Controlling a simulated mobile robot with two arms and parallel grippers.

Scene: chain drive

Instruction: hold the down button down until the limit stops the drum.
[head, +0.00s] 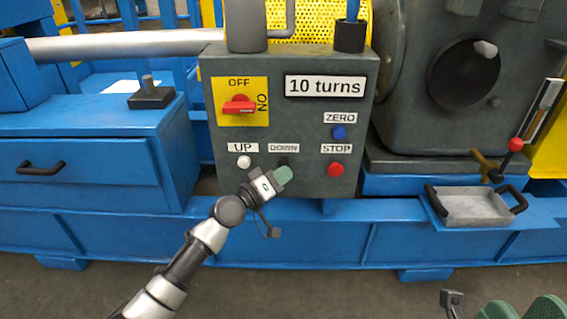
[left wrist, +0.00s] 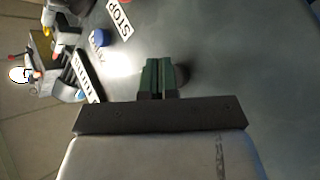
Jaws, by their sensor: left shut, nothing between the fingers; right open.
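The grey control box (head: 220,160) has a DOWN label (head: 284,148) with a dark button (head: 283,161) under it, mostly hidden behind my left gripper (head: 286,174). My left gripper's green fingers are shut and empty, with their tips at that button. In the left wrist view, the fingers (left wrist: 160,72) point at the panel, and a dark round shape (left wrist: 183,76) shows beside them. I cannot tell whether they touch or press the button. The display (head: 325,86) reads "10 turns". My right gripper (head: 521,307) is open and empty at the bottom right, partly cut off.
The white UP button (head: 243,162) is left of my left gripper; the red STOP button (head: 335,169) is to its right. The blue ZERO button (head: 338,132) is above STOP. A red rotary switch (head: 239,105) lies horizontal. A metal tray (head: 475,220) with black handles is at right.

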